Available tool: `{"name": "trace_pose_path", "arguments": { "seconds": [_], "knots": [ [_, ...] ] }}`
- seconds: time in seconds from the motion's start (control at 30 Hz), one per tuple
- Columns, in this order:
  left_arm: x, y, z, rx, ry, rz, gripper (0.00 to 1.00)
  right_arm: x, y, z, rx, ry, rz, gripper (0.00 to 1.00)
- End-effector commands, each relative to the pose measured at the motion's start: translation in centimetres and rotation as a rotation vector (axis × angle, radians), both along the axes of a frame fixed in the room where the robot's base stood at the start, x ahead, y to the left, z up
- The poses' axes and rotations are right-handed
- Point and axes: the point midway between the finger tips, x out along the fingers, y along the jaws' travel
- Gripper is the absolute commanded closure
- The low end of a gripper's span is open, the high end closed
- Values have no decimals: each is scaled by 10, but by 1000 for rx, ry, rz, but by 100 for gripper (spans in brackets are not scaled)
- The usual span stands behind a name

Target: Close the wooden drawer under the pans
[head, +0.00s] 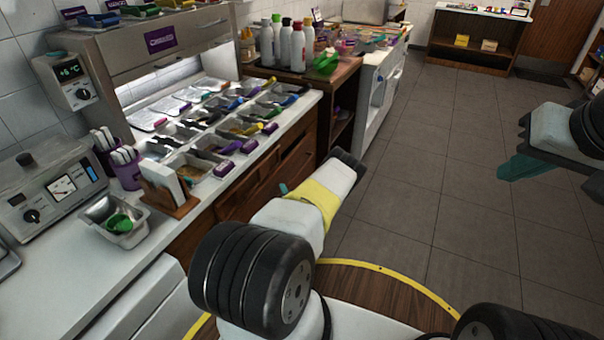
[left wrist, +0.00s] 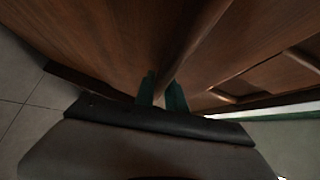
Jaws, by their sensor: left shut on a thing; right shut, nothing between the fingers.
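The wooden drawer fronts (head: 297,160) are in the counter side below the pans (head: 215,135) in the head view. My left arm hides part of them, and I cannot tell there how far a drawer stands out. My left gripper (head: 283,188) is at the wooden front, mostly hidden behind my own arm. In the left wrist view its teal fingers (left wrist: 162,94) are shut on a wooden bar, seemingly the drawer handle (left wrist: 190,48), against brown wood. My right gripper (head: 516,167) is shut and empty, in the air above the floor at the right, far from the drawers.
A wooden shelf unit (head: 343,100) with bottles on top adjoins the counter, with a white cabinet beyond it. The tiled floor (head: 440,190) right of the counter is clear. A metal tub with a green scoop (head: 119,223) sits on the counter's near part.

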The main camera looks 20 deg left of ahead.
Motion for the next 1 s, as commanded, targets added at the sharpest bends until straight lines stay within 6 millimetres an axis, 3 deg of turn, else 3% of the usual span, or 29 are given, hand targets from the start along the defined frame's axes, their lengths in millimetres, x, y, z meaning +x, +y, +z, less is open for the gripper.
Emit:
{"name": "trace_pose_path", "arguments": {
  "seconds": [0.27, 0.6, 0.87, 0.9, 1.0],
  "knots": [
    [0, 0, -1, -1, 1, 0, 100, 0, 0, 0, 0, 0, 0, 100],
    [3, 43, 0, -1, 0, 1, 100, 0, 0, 0, 0, 0, 0, 100],
    [3, 45, 0, 0, 0, 2, 100, 0, 0, 0, 0, 0, 0, 100],
    [3, 45, 0, 0, 0, 2, 77, 0, 0, 0, 0, 0, 0, 100],
    [3, 45, 0, 0, 0, 2, 63, 0, 0, 0, 0, 0, 0, 100]
  ]
}}
